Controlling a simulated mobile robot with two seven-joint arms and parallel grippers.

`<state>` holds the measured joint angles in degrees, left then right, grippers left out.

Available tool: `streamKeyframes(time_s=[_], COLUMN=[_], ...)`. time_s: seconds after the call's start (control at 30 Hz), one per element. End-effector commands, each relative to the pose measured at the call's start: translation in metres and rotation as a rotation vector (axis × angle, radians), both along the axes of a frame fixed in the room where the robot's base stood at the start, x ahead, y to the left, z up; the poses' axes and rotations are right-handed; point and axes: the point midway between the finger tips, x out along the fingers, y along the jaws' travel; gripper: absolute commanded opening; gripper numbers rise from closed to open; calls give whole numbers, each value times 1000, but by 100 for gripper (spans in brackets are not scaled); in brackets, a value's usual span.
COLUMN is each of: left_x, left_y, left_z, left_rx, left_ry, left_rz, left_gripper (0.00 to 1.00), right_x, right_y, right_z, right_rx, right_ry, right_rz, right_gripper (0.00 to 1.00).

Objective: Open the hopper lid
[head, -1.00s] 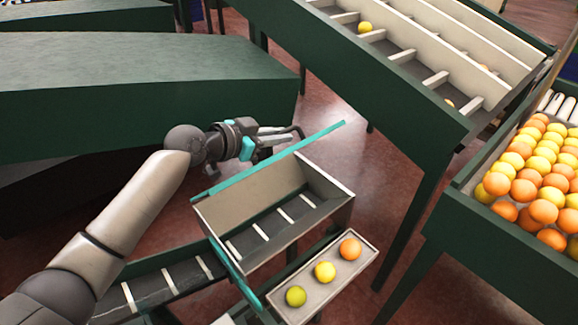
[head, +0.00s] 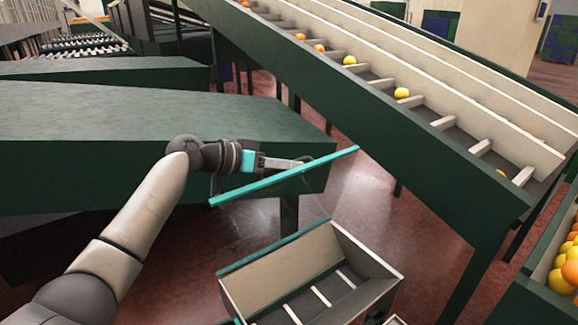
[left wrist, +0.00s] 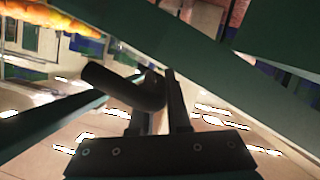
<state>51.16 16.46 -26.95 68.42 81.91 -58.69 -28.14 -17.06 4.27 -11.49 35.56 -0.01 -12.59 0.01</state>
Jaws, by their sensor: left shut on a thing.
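In the left wrist view, a dark round bar (left wrist: 125,88), seemingly the lid's handle, lies at the fingers (left wrist: 160,85). My right gripper is not in view.
A long green-sided conveyor (head: 370,130) with cream dividers and several fruits slopes across the right. A green table (head: 130,125) stands at the back left.

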Motion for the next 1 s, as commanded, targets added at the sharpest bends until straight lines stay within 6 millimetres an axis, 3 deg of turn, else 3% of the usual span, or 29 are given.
streamKeyframes(time_s=[0.3, 0.33, 0.6, 1.0], left_x=[0, 0, 0, -5], left_y=[0, 0, 0, 10], left_z=[-2, -2, -2, 2], left_rx=[1, 1, 2, 2], left_ry=[4, 4, 3, 1], left_rz=[1, 1, 1, 0], left_gripper=[0, 17, 45, 45], right_x=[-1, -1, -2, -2], right_y=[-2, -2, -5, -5], right_z=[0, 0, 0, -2], right_rx=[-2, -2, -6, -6], right_ry=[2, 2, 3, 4], right_rz=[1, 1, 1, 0], right_gripper=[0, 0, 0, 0])
